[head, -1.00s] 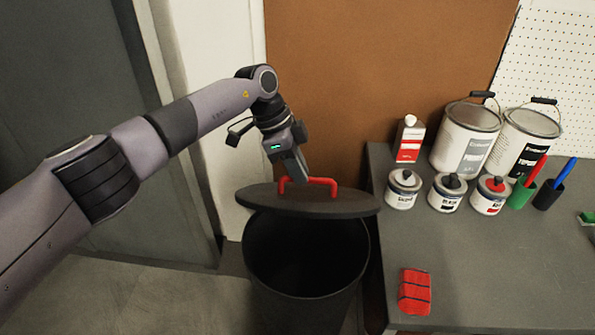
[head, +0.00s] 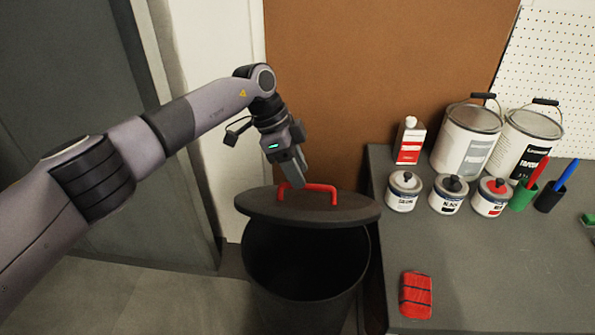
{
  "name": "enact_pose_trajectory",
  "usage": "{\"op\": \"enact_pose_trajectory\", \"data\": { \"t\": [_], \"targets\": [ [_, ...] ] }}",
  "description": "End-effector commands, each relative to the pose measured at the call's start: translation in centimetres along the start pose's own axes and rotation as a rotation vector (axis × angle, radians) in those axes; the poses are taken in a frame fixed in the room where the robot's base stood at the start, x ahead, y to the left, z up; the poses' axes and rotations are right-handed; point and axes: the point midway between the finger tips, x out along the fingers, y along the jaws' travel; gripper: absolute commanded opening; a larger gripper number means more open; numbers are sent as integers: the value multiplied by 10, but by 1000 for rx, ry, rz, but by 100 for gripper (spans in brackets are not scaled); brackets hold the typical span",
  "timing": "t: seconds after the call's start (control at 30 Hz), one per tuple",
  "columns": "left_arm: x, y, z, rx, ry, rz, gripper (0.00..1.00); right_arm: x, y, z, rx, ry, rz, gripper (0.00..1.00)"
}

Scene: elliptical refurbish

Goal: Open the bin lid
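The dark round bin (head: 290,275) stands on the floor beside the table. Its grey lid (head: 310,211) is raised and tilted at the back of the bin, and the dark inside shows in front of it. A red handle (head: 334,195) is on top of the lid. My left gripper (head: 297,183) comes down from above at the left part of the handle. Its fingertips overlap the handle in the picture, and I cannot tell whether they grip it or only touch it. My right gripper is not in view.
The grey table (head: 480,265) to the right holds paint cans (head: 466,140), small tins (head: 403,192), a red and white bottle (head: 409,142), pen cups (head: 522,196) and a red block (head: 416,295). A brown panel (head: 380,60) stands behind the bin.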

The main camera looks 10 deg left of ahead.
Motion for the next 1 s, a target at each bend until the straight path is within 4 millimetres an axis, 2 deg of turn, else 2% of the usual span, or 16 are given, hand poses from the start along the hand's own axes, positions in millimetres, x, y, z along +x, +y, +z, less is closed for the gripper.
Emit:
{"op": "enact_pose_trajectory", "data": {
  "t": [0.1, 0.3, 0.5, 0.8, 0.87, 1.0],
  "targets": [
    [-21, -2, 1, 0, -1, -6, 40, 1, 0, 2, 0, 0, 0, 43],
    [-50, -1, 2, -2, -1, -4, 40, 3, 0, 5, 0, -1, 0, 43],
    [-62, -1, 1, -2, -1, -1, 40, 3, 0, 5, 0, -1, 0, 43],
    [-58, 1, 0, 6, 10, 5, 40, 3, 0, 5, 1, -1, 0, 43],
    [-49, 4, -5, 29, 41, 17, 40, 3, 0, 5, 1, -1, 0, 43],
    [-8, 24, -32, 136, 225, 62, 40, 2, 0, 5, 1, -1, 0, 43]
  ]
}}
